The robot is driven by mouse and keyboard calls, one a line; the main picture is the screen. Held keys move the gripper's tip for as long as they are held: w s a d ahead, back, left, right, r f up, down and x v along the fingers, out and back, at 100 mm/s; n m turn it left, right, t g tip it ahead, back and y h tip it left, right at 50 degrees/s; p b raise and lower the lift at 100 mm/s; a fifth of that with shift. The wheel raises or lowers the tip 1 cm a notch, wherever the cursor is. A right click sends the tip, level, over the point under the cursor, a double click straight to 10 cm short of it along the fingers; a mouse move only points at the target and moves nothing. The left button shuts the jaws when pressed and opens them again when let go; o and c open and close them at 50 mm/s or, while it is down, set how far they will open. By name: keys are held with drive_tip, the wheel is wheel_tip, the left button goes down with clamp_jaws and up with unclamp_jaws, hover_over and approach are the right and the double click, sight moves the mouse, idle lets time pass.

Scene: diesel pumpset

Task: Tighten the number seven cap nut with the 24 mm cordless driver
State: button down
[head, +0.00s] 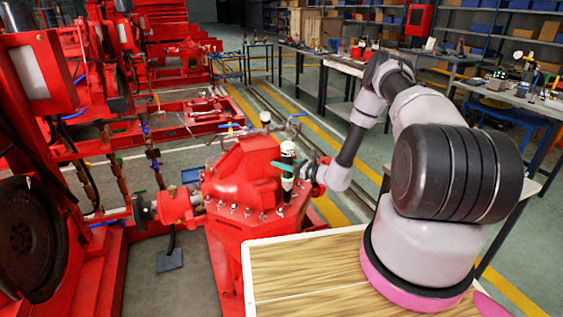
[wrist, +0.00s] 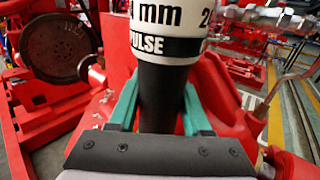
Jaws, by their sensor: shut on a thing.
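The cordless driver (head: 288,156) is a dark upright tool with white bands. In the wrist view its label (wrist: 160,48) reads "PULSE" and part of a size ending in "4 mm". My gripper (head: 303,170) is shut on the driver, with green fingers either side of its dark body in the wrist view (wrist: 160,112). The driver stands over the right part of the red pump casing (head: 245,170). Several silver cap nuts (head: 234,209) line the casing's front flange. The driver's lower end is close to the right-hand nuts; contact is unclear. I cannot read which nut is number seven.
A wooden-topped table (head: 300,270) stands in front of the casing, at my arm's base. A red pipe flange (head: 172,207) joins the casing at left. Larger red machinery (head: 35,220) fills the left side. Workbenches (head: 340,64) stand behind. Floor is open beyond the casing.

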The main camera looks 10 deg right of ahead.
drive_tip(key=shift+f, duration=1.1)
idle(1.9)
drive_tip(key=shift+r, duration=0.1)
wheel_tip(320, 180, up, 7)
idle(1.0)
